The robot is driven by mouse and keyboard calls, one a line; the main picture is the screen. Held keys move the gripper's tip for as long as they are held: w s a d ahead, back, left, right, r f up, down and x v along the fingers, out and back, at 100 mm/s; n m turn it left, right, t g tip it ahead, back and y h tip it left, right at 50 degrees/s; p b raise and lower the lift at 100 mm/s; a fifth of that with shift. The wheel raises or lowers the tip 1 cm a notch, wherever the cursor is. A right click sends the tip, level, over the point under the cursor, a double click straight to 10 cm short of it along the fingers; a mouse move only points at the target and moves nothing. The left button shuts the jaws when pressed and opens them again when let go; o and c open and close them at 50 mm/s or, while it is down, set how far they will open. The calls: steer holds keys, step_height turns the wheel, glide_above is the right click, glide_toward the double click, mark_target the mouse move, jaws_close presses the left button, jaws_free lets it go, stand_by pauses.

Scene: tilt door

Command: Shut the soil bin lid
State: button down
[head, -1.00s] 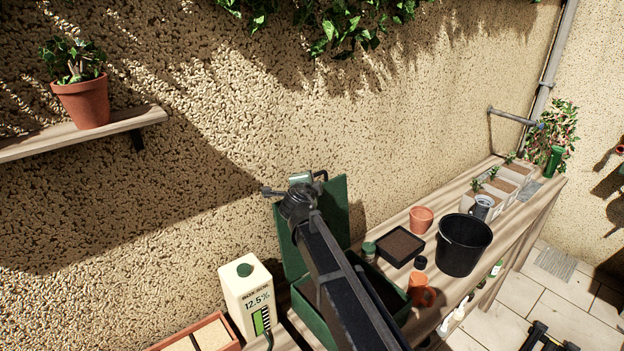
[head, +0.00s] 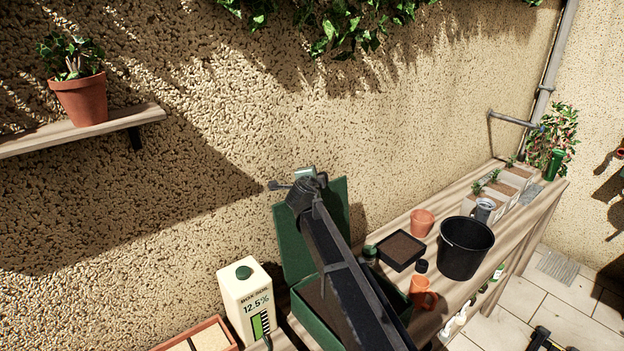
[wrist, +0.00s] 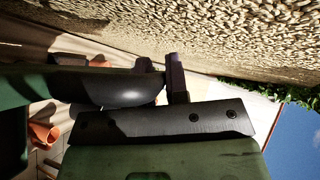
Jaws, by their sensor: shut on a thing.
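The green soil bin (head: 318,322) stands on the bench with dark soil inside. Its green lid (head: 296,255) is raised, standing nearly upright at the back of the bin near the wall. My black arm crosses in front of the bin and lid and hides part of both. In the wrist view the lid (wrist: 165,162) fills the bottom, with a dark screwed strip along its edge. My gripper (wrist: 165,88) is at that edge, shut on the lid's edge or handle; the exact contact is partly hidden.
A white carton (head: 247,300) stands close left of the bin. To the right are a seed tray (head: 401,250), an orange mug (head: 422,292), a terracotta pot (head: 421,222) and a black bucket (head: 465,246). The textured wall rises close behind the lid.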

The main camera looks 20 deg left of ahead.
steer(key=d, duration=0.1)
steer(key=s+d, duration=0.2)
steer(key=d, duration=0.1)
steer(key=shift+s+r, duration=0.25)
steer(key=c, duration=1.4)
jaws_free()
steer(key=shift+a, duration=0.1)
steer(key=p+v, duration=0.3)
steer(key=v, duration=0.7)
steer(key=shift+s, duration=0.35)
